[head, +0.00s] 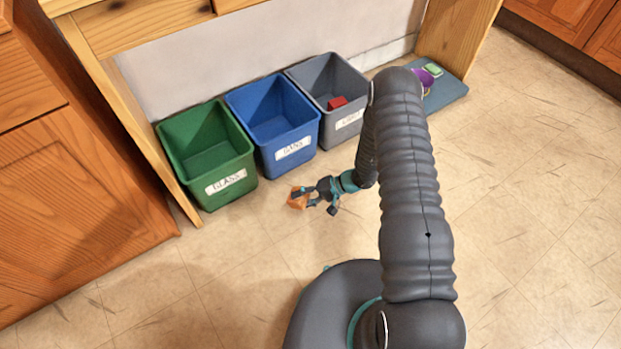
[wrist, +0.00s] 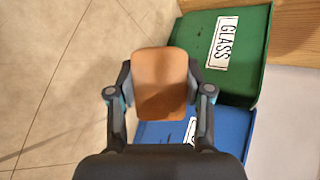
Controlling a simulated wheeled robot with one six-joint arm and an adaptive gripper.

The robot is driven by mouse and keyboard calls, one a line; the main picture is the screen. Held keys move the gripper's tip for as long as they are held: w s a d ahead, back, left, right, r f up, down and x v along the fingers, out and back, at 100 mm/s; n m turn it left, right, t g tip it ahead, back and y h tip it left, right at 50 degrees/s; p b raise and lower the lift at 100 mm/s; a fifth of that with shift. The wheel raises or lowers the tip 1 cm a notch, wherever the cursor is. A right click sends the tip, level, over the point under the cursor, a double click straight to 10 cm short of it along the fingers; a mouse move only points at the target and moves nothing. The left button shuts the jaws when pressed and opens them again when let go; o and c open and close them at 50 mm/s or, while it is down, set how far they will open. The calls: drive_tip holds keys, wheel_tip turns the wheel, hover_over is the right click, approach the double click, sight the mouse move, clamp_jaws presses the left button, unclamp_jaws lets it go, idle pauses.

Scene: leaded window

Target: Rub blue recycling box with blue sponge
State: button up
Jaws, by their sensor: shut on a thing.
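The blue recycling box (head: 292,163) stands on the floor between a green box and a grey box, with a white label on its front. My gripper (head: 311,192) is low in front of the blue box, apart from it in the head view. It is shut on an orange-brown block (head: 297,200), perhaps a sponge. In the wrist view the block (wrist: 160,70) sits between both fingers and overlaps part of the blue box (wrist: 233,135) and its label. I see no clearly blue sponge.
The green box (head: 214,171) labelled GLASS is left of the blue one. The grey box (head: 350,130) on the right holds a red block (head: 337,103). A blue-grey mat (head: 447,94) with small green and purple things lies farther right. Floor in front is clear.

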drive_tip(key=w+t+y, duration=0.1)
drive_tip(key=w+f+m+t, duration=0.1)
drive_tip(key=w, duration=0.1)
drive_tip(key=w+t+y, duration=0.1)
drive_tip(key=shift+w+a+f+y, duration=0.25)
drive_tip(key=shift+a+f+y, duration=0.05)
drive_tip(key=shift+a+f, duration=0.1)
drive_tip(key=w+f+m+t+b, duration=0.1)
drive_tip(key=w+f+m+t, duration=0.1)
drive_tip(key=w+m+t, duration=0.2)
drive_tip(key=shift+w+f+t+b, duration=0.15)
drive_tip(key=shift+w+t+b, duration=0.2)
drive_tip(key=shift+w+t, duration=2.4)
drive_tip(key=shift+w+a+g+b, duration=0.3)
drive_tip(key=shift+w+g, duration=0.2)
drive_tip(key=shift+w, duration=0.35)
drive_tip(key=shift+w+a+g+b, duration=0.2)
drive_tip(key=shift+w+g+b, duration=0.25)
drive_tip(key=shift+w, duration=0.35)
drive_tip(key=shift+w+d+b, duration=0.5)
drive_tip(key=shift+d+b, duration=0.1)
drive_tip(key=shift+d, duration=0.15)
drive_tip(key=shift+w+d+b, duration=0.45)
drive_tip(key=shift+d+b, duration=0.15)
drive_tip(key=shift+d, duration=0.15)
drive_tip(key=shift+f, duration=0.1)
drive_tip(key=shift+w+b, duration=0.15)
drive_tip(key=shift+b, duration=0.2)
drive_tip(key=shift+a, duration=0.15)
